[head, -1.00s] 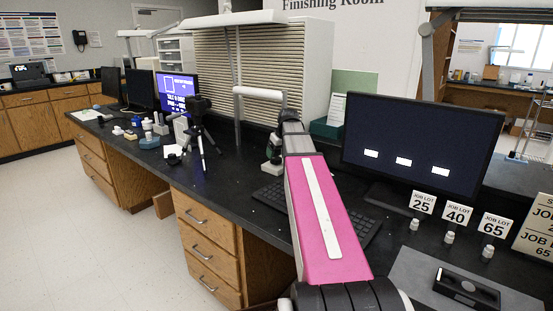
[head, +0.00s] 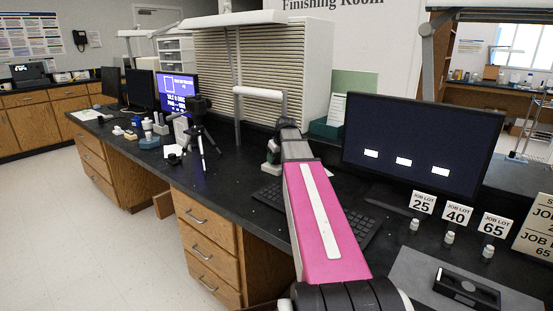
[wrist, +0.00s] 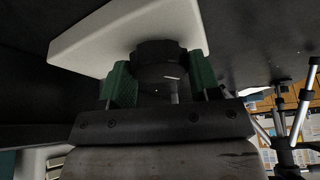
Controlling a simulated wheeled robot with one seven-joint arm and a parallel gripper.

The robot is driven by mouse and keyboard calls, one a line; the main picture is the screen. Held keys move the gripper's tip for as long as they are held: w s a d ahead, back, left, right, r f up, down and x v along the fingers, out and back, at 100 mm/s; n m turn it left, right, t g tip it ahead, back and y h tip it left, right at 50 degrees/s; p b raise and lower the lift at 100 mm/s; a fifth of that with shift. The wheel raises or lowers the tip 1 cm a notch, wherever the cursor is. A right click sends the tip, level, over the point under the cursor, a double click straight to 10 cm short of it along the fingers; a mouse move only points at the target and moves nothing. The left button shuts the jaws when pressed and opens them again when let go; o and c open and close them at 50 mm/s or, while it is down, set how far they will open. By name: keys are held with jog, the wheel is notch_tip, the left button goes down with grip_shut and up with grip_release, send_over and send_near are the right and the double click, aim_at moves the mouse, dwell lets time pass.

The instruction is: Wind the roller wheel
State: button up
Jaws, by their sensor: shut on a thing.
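The roller wheel (wrist: 158,52) appears in the wrist view as a dark round part against a white body (wrist: 95,40). My gripper (wrist: 162,76) has green ribbed pads, one on each side of the dark wheel, and is shut on it. The wheel's far side is hidden. In the head view, my pink and grey arm reaches over the black bench, and its end covers most of the grip. A small white and green patch shows beside the arm's end, too small to tell apart.
A black camera tripod (head: 203,140) stands left of my arm's end. A keyboard (head: 358,230) and a large monitor (head: 420,145) are to the right. Small bottles stand by job lot signs (head: 457,213). A slatted white cabinet (head: 270,75) stands behind. The bench (head: 235,190) front is clear.

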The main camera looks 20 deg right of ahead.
jog(key=shift+m, duration=0.3)
jog(key=m+h, duration=0.2)
jog(key=m, duration=0.2)
jog(key=shift+a+m, duration=0.1)
jog(key=shift+m, duration=0.2)
jog(key=m+h, duration=0.1)
jog(key=m, duration=0.1)
jog(key=m+h, duration=0.1)
jog(key=m, duration=0.2)
jog(key=shift+w+a+g, duration=0.1)
jog(key=shift+g, duration=0.2)
jog(key=m+g, duration=0.1)
jog(key=m, duration=0.2)
jog(key=m+h, duration=0.1)
jog(key=m, duration=0.1)
jog(key=shift+w+m+g+h, duration=0.1)
jog(key=shift+m+g+h, duration=0.2)
jog(key=shift+m+g, duration=0.1)
jog(key=m+g, duration=0.1)
jog(key=m, duration=0.1)
jog(key=m+g, duration=0.1)
jog(key=m, duration=0.2)
jog(key=shift+m, duration=0.3)
jog(key=o, duration=0.9)
